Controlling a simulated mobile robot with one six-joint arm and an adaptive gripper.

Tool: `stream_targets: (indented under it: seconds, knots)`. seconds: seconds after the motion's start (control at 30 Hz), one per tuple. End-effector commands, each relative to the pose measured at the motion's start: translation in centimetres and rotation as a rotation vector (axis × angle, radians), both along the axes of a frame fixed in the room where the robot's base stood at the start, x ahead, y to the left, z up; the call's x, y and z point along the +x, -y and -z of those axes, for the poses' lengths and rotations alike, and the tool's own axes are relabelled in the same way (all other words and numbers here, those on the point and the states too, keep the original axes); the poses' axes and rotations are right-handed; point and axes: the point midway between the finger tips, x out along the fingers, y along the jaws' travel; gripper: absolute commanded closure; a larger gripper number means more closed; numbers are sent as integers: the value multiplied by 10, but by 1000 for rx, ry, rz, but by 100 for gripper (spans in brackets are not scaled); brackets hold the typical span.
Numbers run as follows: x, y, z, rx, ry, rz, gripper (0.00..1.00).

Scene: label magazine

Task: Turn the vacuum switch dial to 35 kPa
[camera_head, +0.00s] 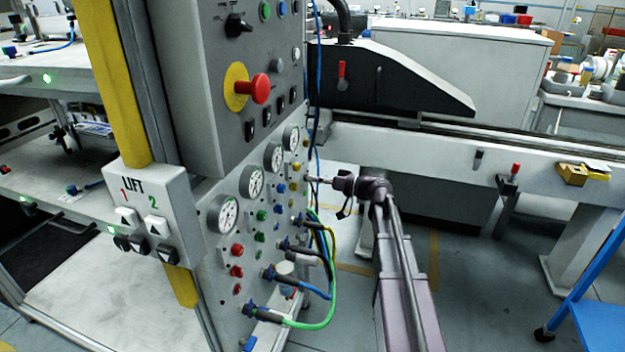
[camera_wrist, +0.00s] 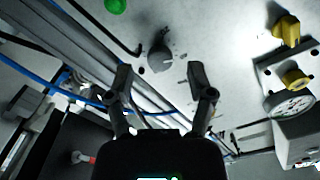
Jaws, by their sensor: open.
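A small grey round dial (camera_wrist: 160,57) sits on the light panel in the wrist view, with faint marks around it too small to read. I take it to be the vacuum switch dial; its setting cannot be read. My gripper (camera_wrist: 160,76) is open, with its two fingers apart on either side of the dial's line and nothing between them. The dial appears just beyond the fingertips; I see no contact. In the head view my gripper (camera_head: 322,181) points left at the right edge of the panel (camera_head: 226,265), and the dial cannot be made out there.
The panel carries several gauges (camera_head: 223,214), coloured fittings and looping hoses (camera_head: 331,290) below my gripper. A red stop button (camera_head: 260,88) is above. In the wrist view, a green button (camera_wrist: 115,5), yellow fittings (camera_wrist: 295,78) and blue hoses (camera_wrist: 85,97) lie around the dial.

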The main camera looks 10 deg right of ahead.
Motion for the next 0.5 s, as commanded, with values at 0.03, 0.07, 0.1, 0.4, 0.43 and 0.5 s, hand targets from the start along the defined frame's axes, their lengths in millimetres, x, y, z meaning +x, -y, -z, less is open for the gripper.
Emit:
stream_targets:
  seconds: [0.03, 0.07, 0.1, 0.4, 0.43, 0.5]
  knots:
    - [-4, 6, 0, 0, 0, 2, 31]
    - [-6, 9, 0, 0, 0, 2, 31]
    - [-8, 14, 0, 0, 0, 3, 31]
    - [-31, 53, 0, 0, 0, 4, 31]
    - [-33, 57, 0, 0, 0, 2, 31]
    - [-38, 65, 0, -1, 0, 3, 31]
